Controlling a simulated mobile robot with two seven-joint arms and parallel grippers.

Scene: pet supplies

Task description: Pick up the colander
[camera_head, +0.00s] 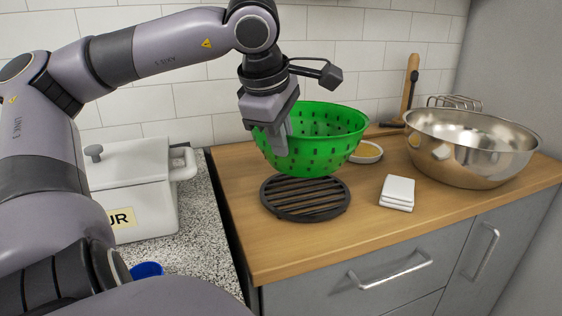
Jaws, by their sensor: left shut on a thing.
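The green colander (325,140) shows in the head view above the wooden counter, with a round dark slatted trivet (305,198) below it. It looks raised a little over the trivet and slightly tilted. My left gripper (277,143) is shut on the colander's left rim, with a finger showing on the near side of its wall. The finger on the far side is hidden. My right gripper is not in view.
A large metal bowl (470,150) stands at the counter's right. A stack of white cloths (397,192) and a small dish (367,152) lie nearer the middle. A lidded white container (135,190) stands on the speckled counter at left. The front of the wooden counter is clear.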

